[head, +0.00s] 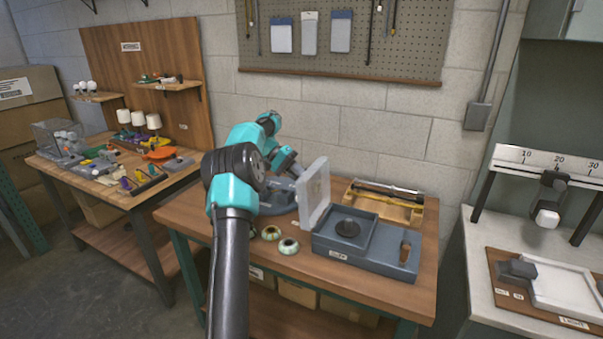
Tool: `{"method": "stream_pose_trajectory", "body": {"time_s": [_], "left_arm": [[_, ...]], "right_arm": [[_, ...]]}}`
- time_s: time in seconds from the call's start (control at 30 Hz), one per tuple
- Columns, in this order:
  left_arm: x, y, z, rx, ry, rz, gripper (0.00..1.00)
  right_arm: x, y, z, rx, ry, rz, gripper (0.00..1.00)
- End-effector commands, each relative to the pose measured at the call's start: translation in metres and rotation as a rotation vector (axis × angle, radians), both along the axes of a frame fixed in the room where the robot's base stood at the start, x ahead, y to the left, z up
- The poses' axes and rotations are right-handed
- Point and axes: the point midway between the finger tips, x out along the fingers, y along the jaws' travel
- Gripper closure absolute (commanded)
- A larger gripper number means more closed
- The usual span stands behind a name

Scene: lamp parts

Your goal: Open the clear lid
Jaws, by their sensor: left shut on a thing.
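The clear lid (314,192) is a pale, frosted panel standing almost upright at the left side of a grey box (367,262) on the middle bench. My left gripper (297,172) is at the lid's upper left edge and is shut on the lid. Its fingertips are small and partly hidden at the lid. My right gripper is out of view.
Two small round parts (289,246) lie left of the box. A wooden tray with rods (385,204) is behind it. A left bench (107,190) holds many lamp parts. A white counter (480,250) stands at right. The bench front is clear.

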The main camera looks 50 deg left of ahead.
Motion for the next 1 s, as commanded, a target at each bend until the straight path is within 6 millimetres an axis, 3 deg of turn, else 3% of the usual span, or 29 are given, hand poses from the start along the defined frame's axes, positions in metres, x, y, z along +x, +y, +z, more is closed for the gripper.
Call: {"method": "stream_pose_trajectory", "body": {"time_s": [0.03,0.4,0.43,0.67,1.0], "left_arm": [[0.0014,-0.0018,-0.0078,-0.01,0.012,-0.002,1.0],[0.0021,-0.0018,-0.008,-0.01,0.01,-0.002,1.0],[0.0021,-0.0019,-0.0079,-0.01,0.01,-0.002,0.85],[0.0014,-0.0008,-0.0048,-0.006,0.005,-0.001,0.63],[0.0007,0.0006,-0.0024,-0.004,0.001,-0.001,0.62]], "right_arm": [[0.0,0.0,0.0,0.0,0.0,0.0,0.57],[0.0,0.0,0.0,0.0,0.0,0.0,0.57],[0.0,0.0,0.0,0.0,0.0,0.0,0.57],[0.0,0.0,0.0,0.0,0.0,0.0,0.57],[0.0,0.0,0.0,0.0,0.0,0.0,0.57]]}}
